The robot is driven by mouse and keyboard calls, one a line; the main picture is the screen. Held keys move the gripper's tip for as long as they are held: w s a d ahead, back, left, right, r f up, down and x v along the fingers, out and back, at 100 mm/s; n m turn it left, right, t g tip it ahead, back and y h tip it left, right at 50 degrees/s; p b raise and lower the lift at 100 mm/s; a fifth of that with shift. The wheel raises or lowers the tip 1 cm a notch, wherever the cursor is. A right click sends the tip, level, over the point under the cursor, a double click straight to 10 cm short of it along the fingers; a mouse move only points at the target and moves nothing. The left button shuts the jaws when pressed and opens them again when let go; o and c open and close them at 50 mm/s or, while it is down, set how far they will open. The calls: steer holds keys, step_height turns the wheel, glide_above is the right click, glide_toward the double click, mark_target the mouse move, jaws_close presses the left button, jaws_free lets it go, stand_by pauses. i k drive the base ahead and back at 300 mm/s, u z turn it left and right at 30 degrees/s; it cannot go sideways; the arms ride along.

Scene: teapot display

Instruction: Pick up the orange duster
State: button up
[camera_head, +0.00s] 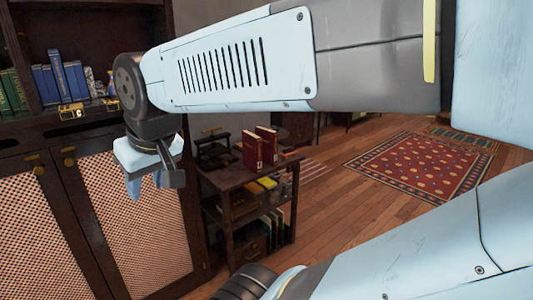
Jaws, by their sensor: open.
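My gripper (147,185) hangs at the end of my arm at the left of the view, with its pale blue fingers pointing down. It is open, and I see nothing between the fingers. It appears in front of the cabinet doors, left of a small dark side table (228,178). I cannot clearly make out an orange duster. A small orange-red patch (290,156) shows at the right end of the side table's top, too small to identify.
Two red books (252,150) stand on the side table, beside a dark object (213,152). A dark cabinet (62,205) with lattice doors fills the left, with blue books (58,78) and a gold camera-like object (72,113) above. A patterned rug (420,165) lies on open wooden floor.

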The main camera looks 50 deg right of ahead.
mark_target(288, 152)
steer(key=u, duration=1.2)
steer(key=i, duration=0.1)
steer(key=z, duration=2.85)
steer(key=k, duration=0.5)
steer(key=z, duration=0.25)
steer(key=i, duration=1.5)
steer(key=z, duration=0.55)
steer(key=i, duration=0.65)
steer(key=z, duration=0.25)
